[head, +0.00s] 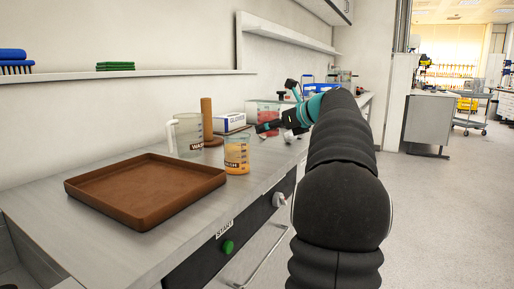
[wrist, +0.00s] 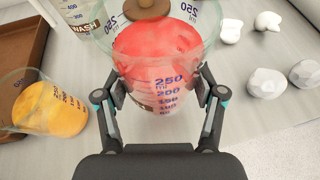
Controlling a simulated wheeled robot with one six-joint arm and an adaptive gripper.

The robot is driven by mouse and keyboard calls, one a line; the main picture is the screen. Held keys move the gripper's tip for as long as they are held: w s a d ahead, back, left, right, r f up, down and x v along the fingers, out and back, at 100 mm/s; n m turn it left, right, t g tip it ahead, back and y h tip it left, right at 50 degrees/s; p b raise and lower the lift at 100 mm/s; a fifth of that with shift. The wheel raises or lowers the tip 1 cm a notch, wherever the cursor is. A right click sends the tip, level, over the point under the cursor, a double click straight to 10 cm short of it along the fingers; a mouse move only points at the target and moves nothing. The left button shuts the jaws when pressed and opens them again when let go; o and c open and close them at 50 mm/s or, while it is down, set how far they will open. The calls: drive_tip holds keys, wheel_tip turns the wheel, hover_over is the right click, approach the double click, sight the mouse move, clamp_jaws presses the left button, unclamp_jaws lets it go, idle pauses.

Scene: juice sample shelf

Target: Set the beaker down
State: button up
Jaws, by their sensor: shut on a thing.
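A clear beaker of red juice (wrist: 160,65) with blue volume marks is between the two fingers of my gripper (wrist: 160,92) in the wrist view. The fingers press on its sides, and it looks roughly upright. In the head view my gripper (head: 268,126) is over the counter, and the red of the beaker (head: 266,110) shows just behind it. Whether its base touches the counter cannot be told. A second beaker with orange juice (head: 237,158) stands on the counter nearer the head camera; it also shows at the left in the wrist view (wrist: 52,110).
A jug marked WASH (head: 187,138) and a brown upright post (head: 206,118) stand behind the orange beaker. An empty-looking brown tray (head: 150,188) lies at the left. A glove box (head: 230,122) is at the back. Several white lumps (wrist: 267,82) lie right of the held beaker.

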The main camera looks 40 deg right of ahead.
sight(258, 155)
drive_tip(key=w+a+f, duration=0.2)
drive_tip(key=shift+w+a+f, duration=0.2)
drive_tip(key=shift+w, duration=0.1)
drive_tip(key=shift+f+b, duration=0.65)
drive_tip(key=shift+f, duration=1.3)
drive_tip(key=shift+f, duration=0.15)
drive_tip(key=o, duration=1.2)
drive_tip(key=shift+s+r, duration=0.15)
drive_tip(key=shift+r, duration=0.1)
drive_tip(key=v, duration=1.1)
drive_tip(key=shift+s+r, duration=0.15)
drive_tip(key=shift+s, duration=0.15)
drive_tip(key=shift+d, duration=0.1)
